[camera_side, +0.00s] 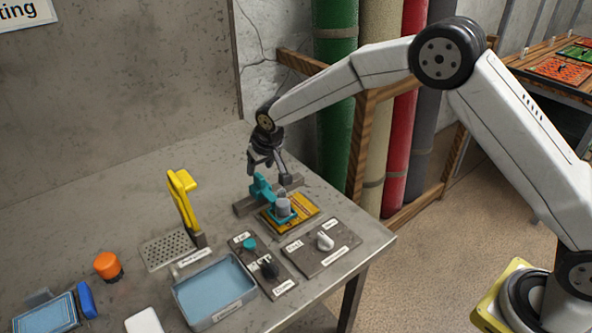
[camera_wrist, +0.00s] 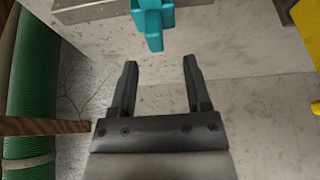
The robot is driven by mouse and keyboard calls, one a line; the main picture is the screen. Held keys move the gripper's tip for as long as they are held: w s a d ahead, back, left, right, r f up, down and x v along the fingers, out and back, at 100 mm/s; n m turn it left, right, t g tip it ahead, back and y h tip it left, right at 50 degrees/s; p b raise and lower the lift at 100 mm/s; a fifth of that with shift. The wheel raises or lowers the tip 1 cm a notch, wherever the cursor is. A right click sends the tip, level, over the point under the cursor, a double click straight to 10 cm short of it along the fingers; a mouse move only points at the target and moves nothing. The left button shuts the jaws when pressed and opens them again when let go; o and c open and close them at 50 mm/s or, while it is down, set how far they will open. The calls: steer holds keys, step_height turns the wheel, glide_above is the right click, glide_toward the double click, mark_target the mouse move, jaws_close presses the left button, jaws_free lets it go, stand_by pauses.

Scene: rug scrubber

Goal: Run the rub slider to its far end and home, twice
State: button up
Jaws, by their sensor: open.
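The rub slider's teal handle (camera_side: 262,187) stands on a dark grey rail (camera_side: 243,207) near the right back of the metal table. A grey cylinder (camera_side: 283,205) on a teal holder sits in front of it, over a yellow-orange patch (camera_side: 305,210). My gripper (camera_side: 267,166) is above the rail, just behind the teal handle. In the wrist view my gripper (camera_wrist: 158,68) is open and empty. The teal handle (camera_wrist: 153,20) shows beyond the fingertips, near the top edge and between the fingers' lines, apart from both fingers.
A yellow lever (camera_side: 182,200) stands by a perforated plate to the left. A blue-lined tray (camera_side: 215,290), a panel with teal and black knobs (camera_side: 264,265) and a white-knob panel (camera_side: 322,247) lie in front. An orange knob (camera_side: 107,265) is farther left. Rug rolls (camera_side: 335,90) stand behind.

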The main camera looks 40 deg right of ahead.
mark_target(260, 176)
steer(key=shift+v, duration=1.1)
steer(key=shift+d+x, duration=0.15)
steer(key=shift+x, duration=1.85)
steer(key=shift+d+x, duration=0.1)
steer(key=shift+x, duration=1.85)
jaws_close()
